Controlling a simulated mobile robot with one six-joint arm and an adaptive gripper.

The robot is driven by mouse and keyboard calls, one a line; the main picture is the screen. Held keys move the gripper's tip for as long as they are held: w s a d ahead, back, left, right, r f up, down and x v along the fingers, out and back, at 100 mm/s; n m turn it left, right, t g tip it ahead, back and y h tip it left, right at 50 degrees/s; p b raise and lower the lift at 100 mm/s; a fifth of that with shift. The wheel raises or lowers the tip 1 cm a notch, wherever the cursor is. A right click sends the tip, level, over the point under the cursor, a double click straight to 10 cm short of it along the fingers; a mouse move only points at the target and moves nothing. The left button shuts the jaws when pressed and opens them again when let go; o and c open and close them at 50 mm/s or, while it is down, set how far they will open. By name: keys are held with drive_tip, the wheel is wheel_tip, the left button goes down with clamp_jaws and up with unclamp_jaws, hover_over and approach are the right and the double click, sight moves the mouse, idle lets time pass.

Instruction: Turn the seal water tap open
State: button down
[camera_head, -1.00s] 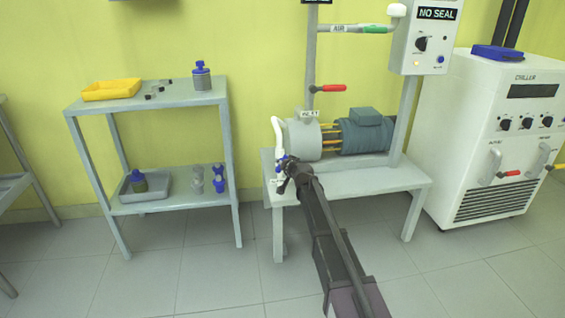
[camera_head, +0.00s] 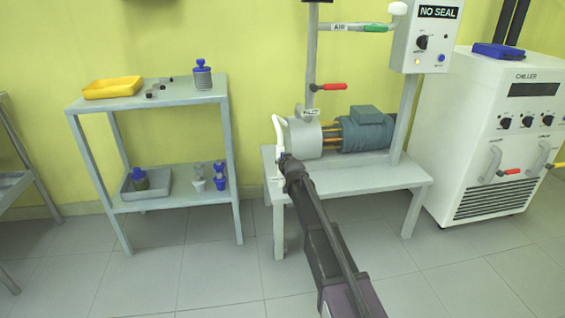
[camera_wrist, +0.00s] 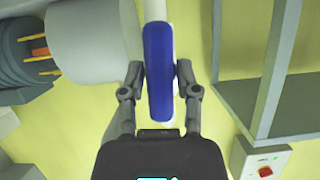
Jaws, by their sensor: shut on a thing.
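The seal water tap's blue handle (camera_wrist: 157,75) stands upright between my fingers in the wrist view, in front of a white pipe (camera_wrist: 155,10). My gripper (camera_wrist: 160,80) is shut on the handle, one finger against each side. In the head view my gripper (camera_head: 285,161) is at the front left corner of the pump bench, and it hides the handle. The white pipe (camera_head: 277,128) bends up from there to the light grey pump housing (camera_head: 304,138).
The bench (camera_head: 350,181) carries the pump and its motor (camera_head: 365,134). A red lever (camera_head: 330,87) sits on the post above. A shelf (camera_head: 165,107) stands to the left and a chiller (camera_head: 500,140) to the right.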

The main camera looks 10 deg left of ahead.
drive_tip(key=shift+c, duration=2.4)
unclamp_jaws()
drive_tip(key=shift+m, duration=0.3)
drive_tip(key=shift+d+f+m+y+b, duration=0.15)
drive_tip(key=shift+m+y+b, duration=0.45)
drive_tip(key=shift+m+y, duration=0.7)
drive_tip(key=shift+w+m+y+b, duration=0.1)
drive_tip(key=shift+m+y+b, duration=1.05)
drive_tip(key=shift+m, duration=0.95)
drive_tip(key=s+d+n+g+h+p, duration=0.1)
drive_tip(key=s+d+p, duration=0.3)
drive_tip(key=s, duration=0.5)
drive_tip(key=s+d+r+n+g+h+p, duration=0.1)
drive_tip(key=s+d+g+p, duration=0.3)
drive_tip(key=s, duration=0.5)
drive_tip(key=s+d+r+n+g+h+p, duration=0.1)
drive_tip(key=s+d+n+g+p, duration=0.2)
drive_tip(key=s+d+p, duration=0.2)
drive_tip(key=shift+s+d+r+h, duration=0.2)
drive_tip(key=shift+s+d+h, duration=0.15)
drive_tip(key=shift+s+d, duration=1.45)
